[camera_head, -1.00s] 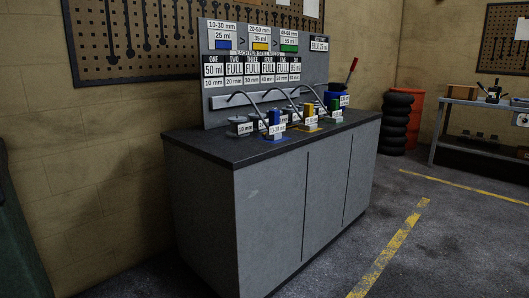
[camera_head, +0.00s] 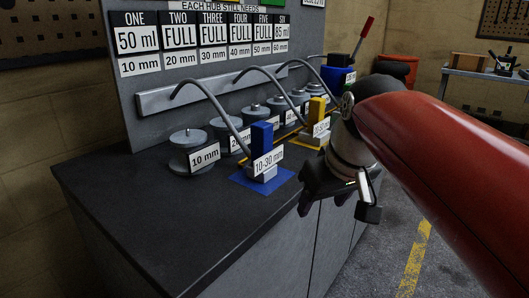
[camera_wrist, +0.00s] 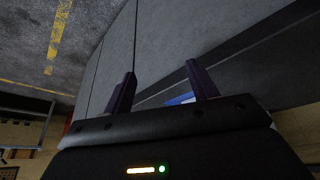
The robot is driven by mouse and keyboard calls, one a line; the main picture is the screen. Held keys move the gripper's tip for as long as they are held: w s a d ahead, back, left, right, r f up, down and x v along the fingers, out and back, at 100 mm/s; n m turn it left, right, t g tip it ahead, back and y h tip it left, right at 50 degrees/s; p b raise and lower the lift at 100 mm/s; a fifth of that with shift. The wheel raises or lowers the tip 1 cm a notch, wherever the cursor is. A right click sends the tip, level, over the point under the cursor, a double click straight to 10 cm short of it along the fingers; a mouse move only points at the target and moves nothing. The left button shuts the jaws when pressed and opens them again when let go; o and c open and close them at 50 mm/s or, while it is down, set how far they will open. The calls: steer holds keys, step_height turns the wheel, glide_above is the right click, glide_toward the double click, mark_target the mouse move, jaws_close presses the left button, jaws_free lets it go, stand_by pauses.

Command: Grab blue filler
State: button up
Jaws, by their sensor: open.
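The blue filler (camera_head: 262,137) stands upright on a blue mat (camera_head: 243,180) near the front of the bench. It has a grey base, a label reading 10-30 mm, and a curved grey spout reaching back to the left. My gripper (camera_head: 325,203) hangs to the right of the blue filler, at the bench's front edge, apart from it. In the wrist view my gripper (camera_wrist: 162,88) has its two dark fingers spread with nothing held. A small blue and white patch shows between them, too little to tell what part it is.
A yellow filler (camera_head: 317,110) stands behind and right of the blue one, close to my wrist. Grey hubs with size labels, such as the 10 mm hub (camera_head: 191,153), line the back. The bench top's left front (camera_head: 140,215) is clear. A sign board (camera_head: 205,60) rises behind.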

mark_target(259, 143)
steer(key=w+a+r+n, duration=0.2)
steer(key=w+r, duration=0.1)
steer(key=w, duration=0.1)
steer(key=w+a+r+n+g+y, duration=0.1)
steer(key=w+a+r+n, duration=0.1)
steer(key=w+a+r, duration=0.1)
steer(key=w+a+r+n+y, duration=0.1)
steer(key=w+a+r+n, duration=0.1)
steer(key=w, duration=0.4)
steer(key=shift+w+a+r+g+p, duration=0.1)
steer(key=shift+a+r+g+p, duration=0.1)
steer(key=shift+a+r, duration=0.35)
steer(key=shift+w+a+r+g+p, duration=0.1)
steer(key=shift+a+r+g+p, duration=0.1)
steer(key=shift+r, duration=0.55)
steer(key=x, duration=0.2)
steer(key=b+x, duration=0.1)
steer(key=x, duration=0.2)
steer(key=b+x, duration=0.1)
steer(key=x, duration=0.1)
steer(key=shift+a+f, duration=0.25)
steer(key=shift+a, duration=0.15)
steer(key=shift+r, duration=0.15)
jaws_close()
